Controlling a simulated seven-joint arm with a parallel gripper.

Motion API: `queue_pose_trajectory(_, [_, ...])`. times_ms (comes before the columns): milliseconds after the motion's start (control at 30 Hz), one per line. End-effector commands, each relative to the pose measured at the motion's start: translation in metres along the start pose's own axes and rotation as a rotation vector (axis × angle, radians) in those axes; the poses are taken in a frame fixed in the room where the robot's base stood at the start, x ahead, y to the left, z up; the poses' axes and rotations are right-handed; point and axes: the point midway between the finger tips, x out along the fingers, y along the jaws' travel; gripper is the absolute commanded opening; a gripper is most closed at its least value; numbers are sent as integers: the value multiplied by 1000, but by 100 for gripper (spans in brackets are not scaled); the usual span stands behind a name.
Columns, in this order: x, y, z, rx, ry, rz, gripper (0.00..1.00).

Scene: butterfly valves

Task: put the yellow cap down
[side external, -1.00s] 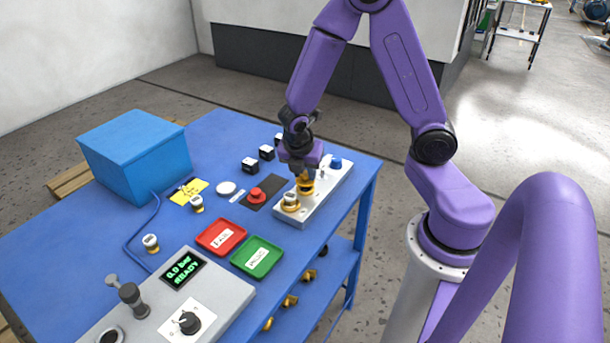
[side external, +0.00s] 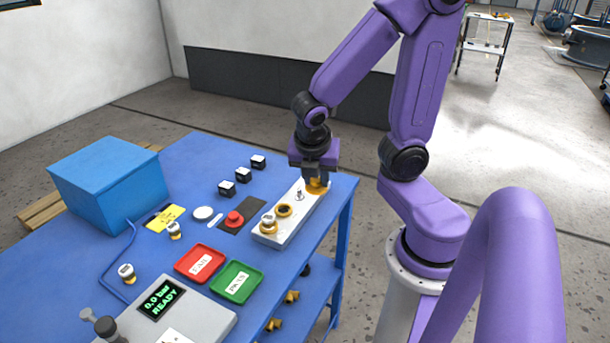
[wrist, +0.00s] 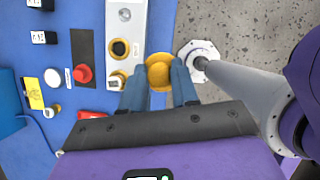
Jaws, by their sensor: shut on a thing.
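My gripper (side external: 315,182) is shut on the yellow cap (side external: 317,187), near the far right end of the white block (side external: 285,231). In the wrist view, the yellow cap (wrist: 159,68) sits between the two blue fingertips of my gripper (wrist: 160,82), to the right of the white block (wrist: 138,30) and over the table's edge strip. The block carries a brass ring with a dark opening (wrist: 119,48), a metal stud (side external: 299,195) and a capped brass valve (side external: 268,225). The cap's exact height is unclear.
A red tray (side external: 200,263) and a green tray (side external: 237,282) lie on the blue table (side external: 205,165). A red button (side external: 234,219) is on a dark mat beside the block. Several black cubes (side external: 243,174), a blue box (side external: 110,185) and a grey control panel (side external: 180,310) stand around.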

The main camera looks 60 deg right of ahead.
Motion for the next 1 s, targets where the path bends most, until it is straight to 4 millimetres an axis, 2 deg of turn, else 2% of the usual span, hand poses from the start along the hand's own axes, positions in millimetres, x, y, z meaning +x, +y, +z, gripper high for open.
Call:
queue_pose_trajectory(300, [-16,-24,-7,-1,1,3,1])
queue_pose_trajectory(533, [-20,-30,-8,2,0,1,1])
queue_pose_trajectory(667, [-18,-21,-8,5,-1,1,1])
queue_pose_trajectory(1000, [0,26,-2,11,-5,1,1])
